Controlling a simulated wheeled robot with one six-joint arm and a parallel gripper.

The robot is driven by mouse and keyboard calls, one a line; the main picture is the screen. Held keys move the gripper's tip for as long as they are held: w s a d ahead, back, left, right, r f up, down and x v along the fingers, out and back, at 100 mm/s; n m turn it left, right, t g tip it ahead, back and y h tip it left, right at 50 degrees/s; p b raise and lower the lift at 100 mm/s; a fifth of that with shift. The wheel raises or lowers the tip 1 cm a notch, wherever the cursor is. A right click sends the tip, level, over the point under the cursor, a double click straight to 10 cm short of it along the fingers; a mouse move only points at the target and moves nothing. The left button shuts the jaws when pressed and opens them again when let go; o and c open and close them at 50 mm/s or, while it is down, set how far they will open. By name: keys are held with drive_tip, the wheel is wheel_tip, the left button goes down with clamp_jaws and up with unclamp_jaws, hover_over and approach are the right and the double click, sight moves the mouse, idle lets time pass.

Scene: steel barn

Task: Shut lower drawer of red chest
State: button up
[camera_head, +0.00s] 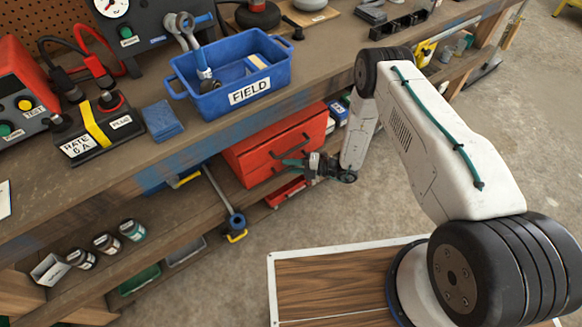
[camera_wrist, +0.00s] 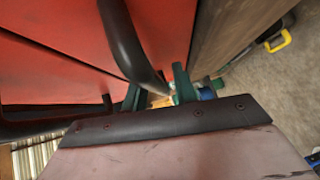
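The red chest (camera_head: 262,143) sits on the shelf under the bench top in the head view. Its upper front carries a dark bar handle. A lower red part (camera_head: 285,192), perhaps the lower drawer, shows below my gripper; how far out it stands is unclear. My gripper (camera_head: 292,163) is close in front of the chest and hides part of it. In the wrist view, red fronts (camera_wrist: 50,60) fill the left and a dark curved handle (camera_wrist: 130,45) runs down toward my green fingers (camera_wrist: 158,92). The fingers stand apart, with a gap beside the handle; contact is unclear.
A blue FIELD bin (camera_head: 232,78) stands on the bench above the chest. Small jars (camera_head: 107,243) stand farther left. Concrete floor (camera_head: 500,130) is open at the right.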

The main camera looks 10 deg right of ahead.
drive_tip(key=shift+w+r, duration=0.1)
drive_tip(key=f+v, duration=0.1)
drive_tip(key=v, duration=0.6)
drive_tip(key=shift+d+r, duration=0.4)
drive_tip(key=shift+r, duration=0.05)
drive_tip(key=shift+s, duration=0.2)
